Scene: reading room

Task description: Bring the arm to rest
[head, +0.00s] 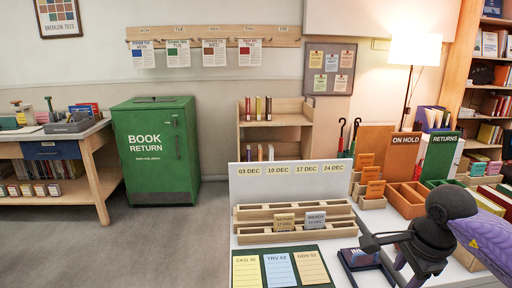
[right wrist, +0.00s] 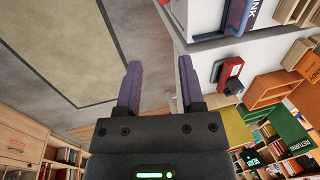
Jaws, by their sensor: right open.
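My right arm (head: 485,236) comes in at the lower right of the head view, purple with dark joints, over the right end of the white desk. In the right wrist view my right gripper (right wrist: 160,66) has its two purple fingers wide apart, with nothing between them. Bare floor and a white desk side show beyond the fingertips. My left arm and gripper are not in view.
The white desk (head: 333,241) holds a wooden card rack (head: 300,232), a card mat (head: 310,250) and wooden trays (head: 405,198). A small dark-blue item (head: 362,258) lies near my arm. The green book return bin (head: 156,150) stands left; floor there is clear.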

